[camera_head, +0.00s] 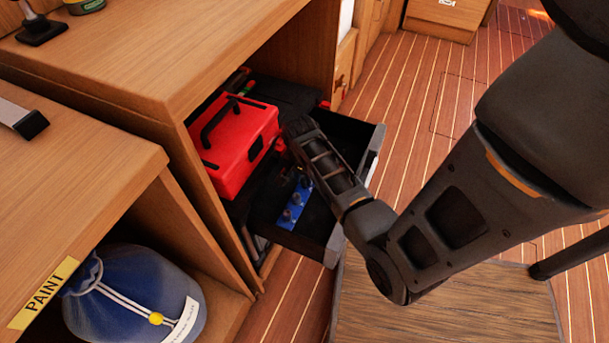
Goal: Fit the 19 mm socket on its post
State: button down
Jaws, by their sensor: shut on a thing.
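My gripper (299,172) reaches into the open drawer (334,247), with the hand above a blue rail (293,206). The rail lies on the dark drawer floor and carries several small dark metallic pieces standing in a row. My gripper is at the rail's far end. It is shut on a small piece, which I take to be the 19 mm socket; the hand and the dark background mostly hide it. I cannot make out the size marks, the socket's own post, or whether the held piece touches the rail.
A red toolbox (235,140) with a black handle stands left of my gripper. The drawer's front wall (370,160) is close on the right. The wooden cabinet (190,75) overhangs at the left. A blue bag (135,290) sits in the shelf marked PAINT.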

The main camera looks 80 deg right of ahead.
jog(key=shift+f+b, duration=0.5)
jog(key=shift+f, duration=0.45)
dwell(0.3)
jog(key=shift+c, duration=2.4)
grip_release()
notch_tip(320, 180, up, 5)
jog(key=p, duration=0.5)
jog(key=shift+r+p, duration=0.15)
jog(key=shift+p, duration=0.2)
notch_tip(320, 180, up, 8)
jog(key=p, duration=0.2)
jog(key=shift+a+f, duration=0.25)
jog(key=shift+a, duration=0.2)
